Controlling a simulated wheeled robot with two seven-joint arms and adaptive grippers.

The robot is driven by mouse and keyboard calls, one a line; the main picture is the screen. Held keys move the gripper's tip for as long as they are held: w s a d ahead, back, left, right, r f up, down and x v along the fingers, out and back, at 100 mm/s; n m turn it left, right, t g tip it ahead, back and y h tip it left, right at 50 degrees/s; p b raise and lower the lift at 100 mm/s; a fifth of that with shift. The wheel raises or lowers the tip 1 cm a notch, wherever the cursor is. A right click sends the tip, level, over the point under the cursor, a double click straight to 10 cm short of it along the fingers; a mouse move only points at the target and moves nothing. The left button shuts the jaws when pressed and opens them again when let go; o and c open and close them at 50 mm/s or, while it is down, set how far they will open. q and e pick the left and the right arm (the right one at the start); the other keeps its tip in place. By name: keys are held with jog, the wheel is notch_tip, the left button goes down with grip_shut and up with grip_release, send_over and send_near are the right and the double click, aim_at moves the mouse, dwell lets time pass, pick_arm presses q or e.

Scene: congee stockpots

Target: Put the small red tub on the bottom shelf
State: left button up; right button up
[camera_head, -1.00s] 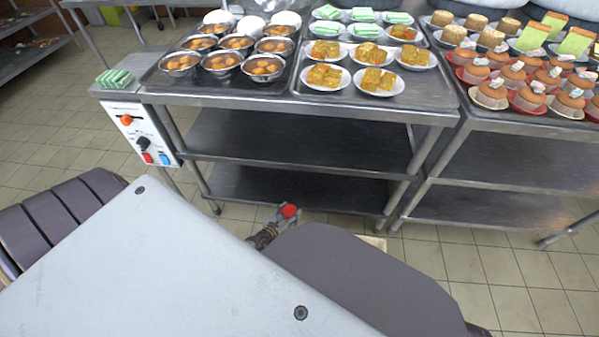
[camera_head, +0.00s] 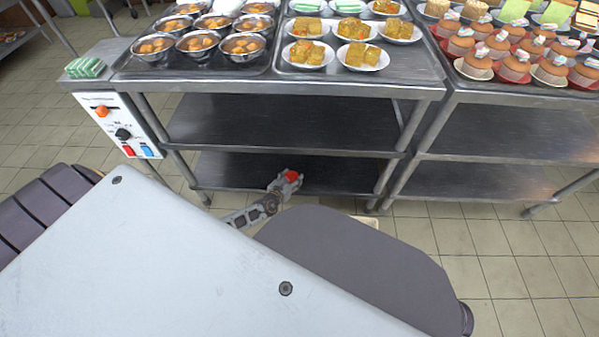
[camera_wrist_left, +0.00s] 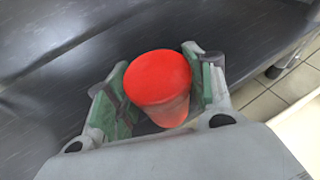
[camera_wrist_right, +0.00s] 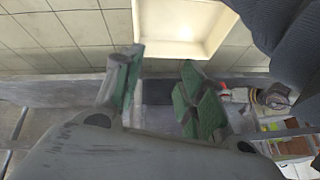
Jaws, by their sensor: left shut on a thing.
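The small red tub (camera_wrist_left: 160,82) is between the green-padded fingers of my left gripper (camera_wrist_left: 160,95), which is shut on it. In the head view the left gripper (camera_head: 284,184) holds the tub (camera_head: 291,175) at the front edge of the bottom shelf (camera_head: 235,172). The left wrist view shows the dark metal shelf (camera_wrist_left: 50,110) behind and below the tub. I cannot tell whether the tub touches the shelf. My right gripper (camera_wrist_right: 155,95) shows in its wrist view with fingers apart and nothing between them. It is hidden in the head view.
The table's middle shelf (camera_head: 280,125) is empty. Its top holds bowls (camera_head: 198,43) and plates of cakes (camera_head: 307,52). A control box (camera_head: 122,125) is on the left and a second table (camera_head: 500,130) on the right. A pale tray-like box (camera_wrist_right: 180,28) shows in the right wrist view.

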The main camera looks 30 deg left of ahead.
pick_arm(q)
jog(key=w+b, duration=0.1)
jog(key=w, duration=0.5)
jog(key=shift+w+a+b, duration=0.1)
jog(key=shift+w+b, duration=0.2)
jog(key=shift+w, duration=0.5)
pick_arm(e)
jog(key=shift+t+y, duration=0.3)
jog(key=shift+t, duration=0.1)
jog(key=shift+a+f, duration=0.2)
jog(key=shift+f, duration=0.85)
jog(key=shift+a+f, duration=0.2)
jog(key=shift+f, duration=0.8)
pick_arm(q)
jog(key=shift+f, duration=0.1)
pick_arm(e)
jog(key=shift+f, duration=0.15)
pick_arm(q)
jog(key=shift+f+b, duration=0.5)
jog(key=shift+b, duration=0.1)
jog(key=shift+f+b, duration=0.5)
jog(key=shift+f, duration=0.1)
jog(key=shift+f+b, duration=0.35)
jog(key=shift+f, duration=0.2)
pick_arm(e)
jog(key=f, duration=0.3)
jog(key=shift+a+f+m, duration=0.2)
jog(key=shift+a+m, duration=0.1)
jog(key=shift+r, duration=0.15)
